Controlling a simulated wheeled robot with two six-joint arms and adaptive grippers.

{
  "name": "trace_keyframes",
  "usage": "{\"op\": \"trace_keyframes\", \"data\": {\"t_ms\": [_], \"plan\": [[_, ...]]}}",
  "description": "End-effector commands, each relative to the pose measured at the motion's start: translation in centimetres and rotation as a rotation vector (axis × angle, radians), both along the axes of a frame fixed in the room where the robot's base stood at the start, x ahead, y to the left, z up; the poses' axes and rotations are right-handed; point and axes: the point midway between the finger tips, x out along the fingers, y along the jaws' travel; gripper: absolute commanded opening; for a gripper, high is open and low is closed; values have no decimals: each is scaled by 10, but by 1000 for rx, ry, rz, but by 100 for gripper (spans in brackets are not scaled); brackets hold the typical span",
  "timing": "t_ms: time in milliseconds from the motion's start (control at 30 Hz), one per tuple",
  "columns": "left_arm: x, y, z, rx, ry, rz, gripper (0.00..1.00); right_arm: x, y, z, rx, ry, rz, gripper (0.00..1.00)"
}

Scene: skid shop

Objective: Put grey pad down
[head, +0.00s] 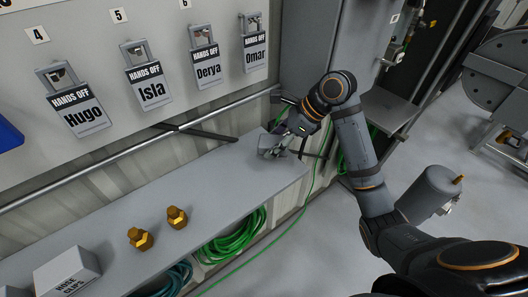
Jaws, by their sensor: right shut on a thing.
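My right gripper (281,143) is at the far right end of the long grey shelf (215,196), by the wall. It is shut on a small grey pad (268,149), which is low at the shelf top. The pad is partly hidden by the fingers, and its grey blends with the shelf. I cannot tell whether it touches the shelf surface. My left gripper is not in view.
Two brass fittings (176,217) and a box marked hose clips (68,272) stand on the near part of the shelf. Tagged padlocks (150,90) hang on the wall above a rail (100,168). Green hose coils (232,238) lie below. The shelf middle is clear.

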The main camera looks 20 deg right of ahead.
Motion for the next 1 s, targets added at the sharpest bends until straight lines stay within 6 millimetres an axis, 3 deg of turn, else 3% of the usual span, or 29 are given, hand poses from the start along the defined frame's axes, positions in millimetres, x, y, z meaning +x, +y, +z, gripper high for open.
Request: {"op": "trace_keyframes", "data": {"t_ms": [167,367,600,933,967,1000], "plan": [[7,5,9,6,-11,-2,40,5,19,-22,2,-1,1,28],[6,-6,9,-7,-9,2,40,6,23,-29,1,-1,-1,28],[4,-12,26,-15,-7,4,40,6,25,-60,-2,-1,-1,28],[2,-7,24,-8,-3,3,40,7,25,-65,-2,-2,0,28],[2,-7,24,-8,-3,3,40,7,25,-65,-2,-3,0,59],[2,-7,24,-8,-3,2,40,7,25,-65,-2,-3,0,64]]}}
